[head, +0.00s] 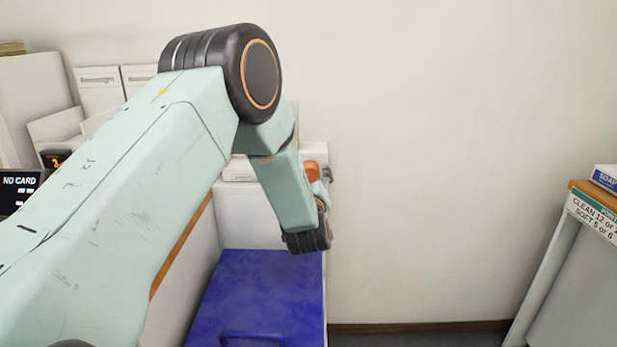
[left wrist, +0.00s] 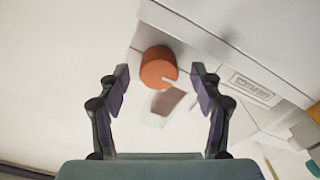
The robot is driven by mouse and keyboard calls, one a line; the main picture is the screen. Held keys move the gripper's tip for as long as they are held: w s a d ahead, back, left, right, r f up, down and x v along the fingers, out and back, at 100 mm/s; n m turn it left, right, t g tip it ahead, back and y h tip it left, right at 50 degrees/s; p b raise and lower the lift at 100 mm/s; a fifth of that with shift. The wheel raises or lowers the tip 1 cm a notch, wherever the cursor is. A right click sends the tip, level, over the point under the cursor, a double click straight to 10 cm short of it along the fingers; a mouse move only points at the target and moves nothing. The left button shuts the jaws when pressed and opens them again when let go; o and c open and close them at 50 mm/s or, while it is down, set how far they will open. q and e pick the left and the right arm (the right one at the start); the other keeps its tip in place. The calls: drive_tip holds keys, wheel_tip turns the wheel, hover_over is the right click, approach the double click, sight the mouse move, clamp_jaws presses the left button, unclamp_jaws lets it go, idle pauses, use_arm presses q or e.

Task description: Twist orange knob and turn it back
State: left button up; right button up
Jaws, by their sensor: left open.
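The orange knob (left wrist: 158,67) sits on a white box-like unit (left wrist: 215,50) in the left wrist view. A short pale mark shows at its lower right edge. My left gripper (left wrist: 160,76) is open, with one dark finger on each side of the knob and a gap to each. I cannot tell whether the fingertips reach the knob's depth. In the head view the knob (head: 312,169) shows partly behind my left arm, and my left gripper (head: 326,180) is small and mostly hidden beside it. My right gripper is in neither view.
A blue lid or panel (head: 262,290) lies below my arm. A shelf with a sizing sign (head: 592,214) and a soap box (head: 606,178) is at the right. Bare wall fills the middle.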

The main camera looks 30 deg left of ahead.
use_arm(q)
drive_tip(key=shift+x, duration=0.9)
drive_tip(key=shift+c, duration=0.5)
drive_tip(key=shift+w+d, duration=0.1)
drive_tip(key=shift+d, duration=0.05)
drive_tip(key=c, duration=0.9)
drive_tip(key=shift+c, duration=0.7)
drive_tip(key=shift+r, duration=0.1)
